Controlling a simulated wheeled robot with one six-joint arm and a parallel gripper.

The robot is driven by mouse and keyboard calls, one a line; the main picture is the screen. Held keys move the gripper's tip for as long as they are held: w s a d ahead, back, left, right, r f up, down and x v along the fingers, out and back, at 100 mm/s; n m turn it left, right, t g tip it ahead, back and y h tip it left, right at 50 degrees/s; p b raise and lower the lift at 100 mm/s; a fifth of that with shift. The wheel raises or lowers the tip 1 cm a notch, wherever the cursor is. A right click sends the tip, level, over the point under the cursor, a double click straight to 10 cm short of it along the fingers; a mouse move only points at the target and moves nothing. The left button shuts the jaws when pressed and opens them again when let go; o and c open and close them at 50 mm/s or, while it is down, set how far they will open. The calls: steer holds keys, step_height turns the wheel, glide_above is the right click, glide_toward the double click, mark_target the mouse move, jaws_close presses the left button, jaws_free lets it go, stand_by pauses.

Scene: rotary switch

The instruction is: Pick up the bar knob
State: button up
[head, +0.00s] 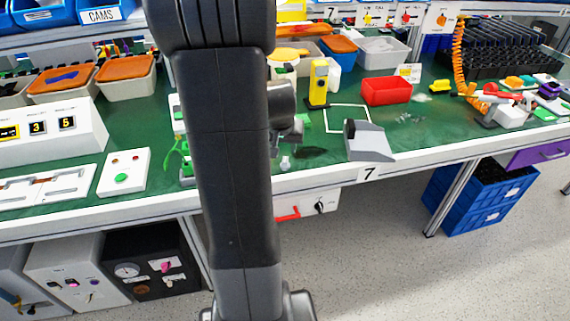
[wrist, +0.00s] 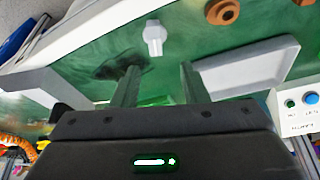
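A small pale grey knob, which looks like the bar knob (wrist: 154,38), sits on the green bench top in the wrist view. It also shows in the head view (head: 285,163), near the bench's front edge. My gripper (wrist: 159,68) is open, with its two dark fingers apart and nothing between them. In the wrist view the knob lies beyond the fingertips, roughly in line with the gap. In the head view my arm hides much of the gripper (head: 292,136) and the bench behind it.
A yellow device (head: 318,83) stands behind. A white box with a green button (head: 124,173) is at left. Brown rings (wrist: 222,12) show in the wrist view.

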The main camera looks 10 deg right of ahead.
mark_target(285, 158)
steer(key=f, duration=0.3)
steer(key=shift+w+d+f, duration=0.2)
steer(key=shift+d+f, duration=0.15)
steer(key=shift+w+d+f, duration=0.1)
steer(key=shift+w+f, duration=0.2)
steer(key=shift+f, duration=0.35)
jaws_close()
